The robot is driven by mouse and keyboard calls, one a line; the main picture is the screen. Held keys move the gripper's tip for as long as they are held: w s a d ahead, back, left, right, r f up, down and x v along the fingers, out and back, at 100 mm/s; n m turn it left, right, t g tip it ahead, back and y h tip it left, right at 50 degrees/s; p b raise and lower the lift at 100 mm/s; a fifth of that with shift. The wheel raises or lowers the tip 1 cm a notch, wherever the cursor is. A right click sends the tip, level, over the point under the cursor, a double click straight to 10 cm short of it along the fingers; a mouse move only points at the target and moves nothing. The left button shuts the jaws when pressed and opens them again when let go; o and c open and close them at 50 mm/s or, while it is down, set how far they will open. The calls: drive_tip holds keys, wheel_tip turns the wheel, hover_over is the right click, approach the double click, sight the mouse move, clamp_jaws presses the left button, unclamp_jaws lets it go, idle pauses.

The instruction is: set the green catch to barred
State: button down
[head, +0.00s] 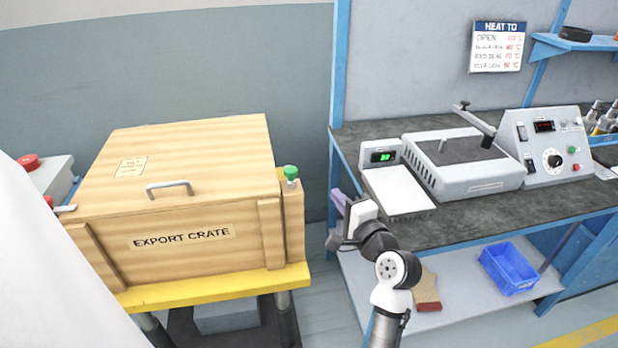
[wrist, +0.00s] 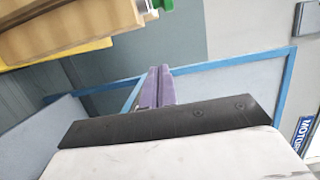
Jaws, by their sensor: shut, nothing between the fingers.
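The green catch (head: 291,173) is a green knob on a pale metal fitting at the top right corner of the wooden export crate (head: 160,262). Whether it stands at barred cannot be read at this size. In the wrist view, part of the green catch (wrist: 164,4) shows at the top edge, cut off by the frame. My gripper (head: 337,198) has purple fingers and is to the right of the crate, apart from the catch and a little lower in the picture. Its fingers (wrist: 158,72) are together and hold nothing.
The crate has a closed lid with a grey handle (head: 169,187) and rests on a yellow platform (head: 215,288). A red knob (head: 48,202) shows at its left. The blue-framed workbench (head: 455,222) with a scale (head: 398,188) is right of my gripper. A narrow gap separates crate and bench.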

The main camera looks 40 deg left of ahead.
sight(289, 170)
drive_tip(key=shift+a, duration=0.1)
drive_tip(key=w+a+p, duration=0.1)
drive_tip(key=a+p, duration=0.3)
drive_tip(key=a, duration=0.7)
drive_tip(key=shift+w+a, duration=0.2)
